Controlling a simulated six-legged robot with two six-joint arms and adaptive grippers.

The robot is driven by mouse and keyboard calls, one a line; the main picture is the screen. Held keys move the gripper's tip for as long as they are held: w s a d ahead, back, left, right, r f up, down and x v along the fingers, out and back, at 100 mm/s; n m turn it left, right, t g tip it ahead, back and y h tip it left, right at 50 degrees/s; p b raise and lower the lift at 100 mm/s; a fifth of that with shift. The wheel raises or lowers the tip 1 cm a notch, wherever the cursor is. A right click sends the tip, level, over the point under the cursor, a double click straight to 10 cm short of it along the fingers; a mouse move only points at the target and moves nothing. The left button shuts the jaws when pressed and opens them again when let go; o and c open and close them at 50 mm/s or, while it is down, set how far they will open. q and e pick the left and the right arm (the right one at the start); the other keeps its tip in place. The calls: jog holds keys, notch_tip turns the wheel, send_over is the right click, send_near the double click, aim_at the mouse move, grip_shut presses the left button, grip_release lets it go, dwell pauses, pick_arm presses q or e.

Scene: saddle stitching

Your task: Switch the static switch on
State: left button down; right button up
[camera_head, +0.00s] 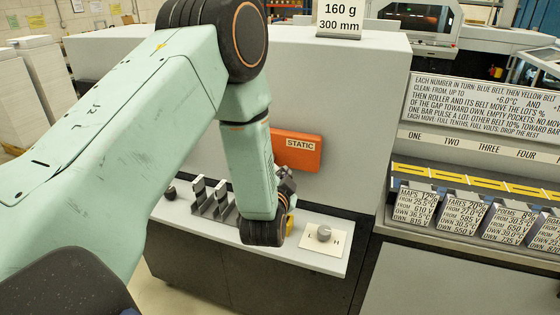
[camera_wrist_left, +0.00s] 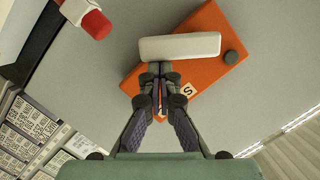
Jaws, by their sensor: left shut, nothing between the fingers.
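The orange static switch box (camera_head: 309,162) is mounted on the grey machine front, with a STATIC label at its top. In the left wrist view the orange box (camera_wrist_left: 205,25) looks tilted and carries a white bar (camera_wrist_left: 180,47) and a dark round knob (camera_wrist_left: 231,58). My left gripper (camera_head: 286,176) is in front of the box's lower left part. In the wrist view its fingers (camera_wrist_left: 160,80) are shut and empty, with the tips at the lower edge of the white bar. I cannot tell whether they touch it. My right gripper is not in view.
Below the box is a light shelf (camera_head: 322,261) with dark levers (camera_head: 211,200) and a round L/H knob (camera_head: 323,233). A red-capped part (camera_wrist_left: 96,24) shows at the wrist view's upper left. Labelled bins (camera_head: 412,205) and a text board (camera_head: 485,108) stand to the right.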

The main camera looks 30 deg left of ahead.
pick_arm(q)
jog(key=shift+s+a+f+m+y, duration=0.15)
jog(key=shift+f+m+y, duration=0.25)
jog(key=shift+f+m, duration=0.55)
jog(key=shift+a, duration=0.15)
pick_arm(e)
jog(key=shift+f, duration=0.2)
pick_arm(q)
jog(key=shift+f, duration=0.1)
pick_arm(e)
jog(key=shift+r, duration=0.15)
